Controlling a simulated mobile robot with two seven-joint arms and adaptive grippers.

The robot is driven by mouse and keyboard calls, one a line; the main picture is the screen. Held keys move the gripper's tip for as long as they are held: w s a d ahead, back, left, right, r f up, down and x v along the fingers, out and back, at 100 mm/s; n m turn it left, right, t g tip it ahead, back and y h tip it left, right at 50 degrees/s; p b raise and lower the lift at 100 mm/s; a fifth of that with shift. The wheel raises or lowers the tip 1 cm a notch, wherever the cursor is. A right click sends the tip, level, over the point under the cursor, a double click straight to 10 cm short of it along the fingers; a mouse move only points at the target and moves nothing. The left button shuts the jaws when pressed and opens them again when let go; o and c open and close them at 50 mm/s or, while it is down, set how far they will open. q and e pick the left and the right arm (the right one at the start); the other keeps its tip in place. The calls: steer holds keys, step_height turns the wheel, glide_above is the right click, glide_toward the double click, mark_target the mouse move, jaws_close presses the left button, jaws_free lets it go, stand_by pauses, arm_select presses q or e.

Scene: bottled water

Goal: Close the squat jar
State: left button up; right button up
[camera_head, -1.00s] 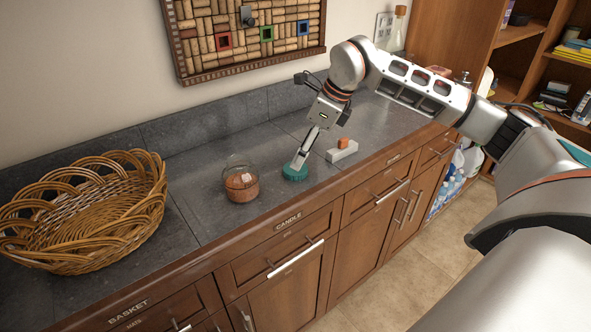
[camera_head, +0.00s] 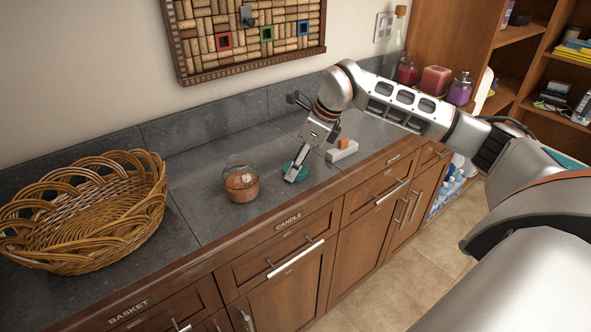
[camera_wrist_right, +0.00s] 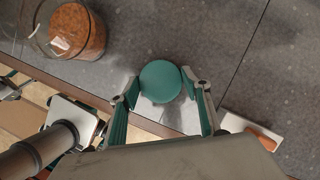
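The squat jar (camera_head: 241,186) is clear glass with orange-brown contents and stands open on the grey counter; its upper part shows no lid. It also shows at the upper left of the right wrist view (camera_wrist_right: 77,30). A round teal lid (camera_head: 302,170) lies flat on the counter to the right of the jar. My right gripper (camera_head: 294,173) is down at the lid. In the right wrist view the lid (camera_wrist_right: 160,82) sits between the two fingertips, the right one very close to it; the fingers are spread, and no firm grip shows.
A wicker basket (camera_head: 85,212) stands at the left of the counter. A light grey block with an orange piece (camera_head: 342,150) lies just right of the lid. Bottles and jars (camera_head: 435,80) stand at the far right end. Counter between basket and jar is clear.

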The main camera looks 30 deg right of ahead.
arm_select(q)
steer(key=shift+r, duration=0.1)
arm_select(e)
steer(key=shift+r, duration=0.1)
arm_select(q)
step_height(320, 180, up, 2)
steer(key=shift+w+p, duration=0.15)
steer(key=shift+p, duration=0.75)
arm_select(e)
step_height(320, 180, up, 20)
